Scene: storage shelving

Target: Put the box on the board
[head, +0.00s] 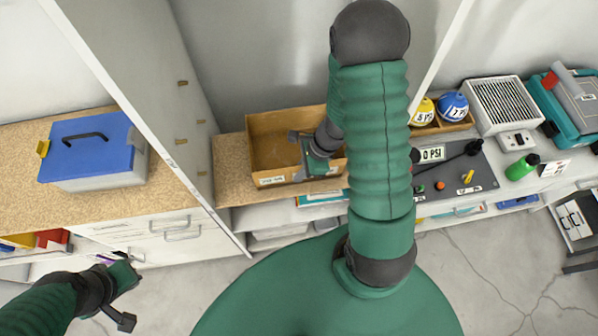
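A brown open-topped box (262,130) with a label on its front sits on a speckled wooden board (230,176) in the middle bay. My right arm hides the box's right part. My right gripper (297,156) is over the box near its front wall, its dark fingers spread apart. Whether it touches the wall cannot be told. My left gripper (125,290) is at the lower left, in front of the drawers and apart from the box, with its fingers spread and empty.
A blue-lidded toolbox (95,145) stands on the left worktop, beyond a tall white divider (150,110). To the right are a yellow ball (422,111), a blue ball (453,105), a control panel (455,172) and a green bottle (522,168). Bare board shows left of the box.

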